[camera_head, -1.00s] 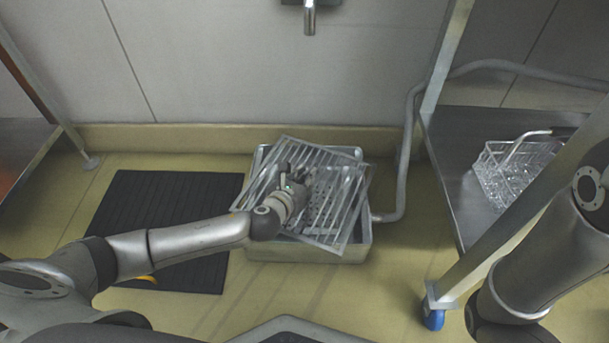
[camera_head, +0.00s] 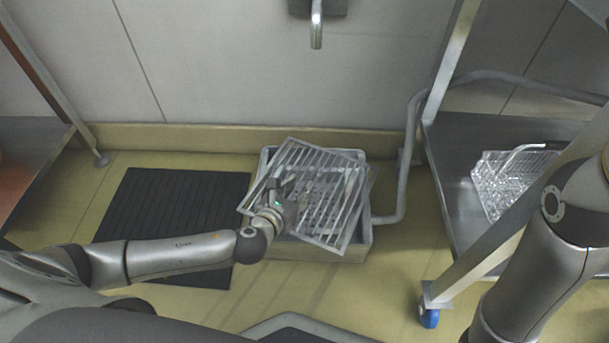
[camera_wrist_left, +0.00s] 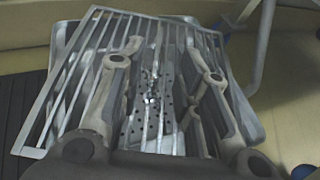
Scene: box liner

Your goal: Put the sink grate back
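The sink grate (camera_head: 322,197), a rectangular metal frame with parallel bars, lies skewed across the low metal floor sink (camera_head: 300,249). Its corners overhang the sink's rim on the left side, and it does not line up with the sink. The grate also shows in the wrist view (camera_wrist_left: 72,98), with a perforated plate (camera_wrist_left: 147,117) visible below it. My left gripper (camera_head: 286,184) is over the left part of the grate. In the wrist view its two fingers (camera_wrist_left: 163,46) stand wide apart; whether they touch the bars is unclear. My right gripper is out of view.
A black ribbed mat (camera_head: 170,207) lies left of the sink. A pipe (camera_head: 403,180) runs along its right. A metal shelf unit (camera_head: 455,190) with a wire basket (camera_head: 510,180) stands at right. A faucet (camera_head: 316,25) hangs from the wall above.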

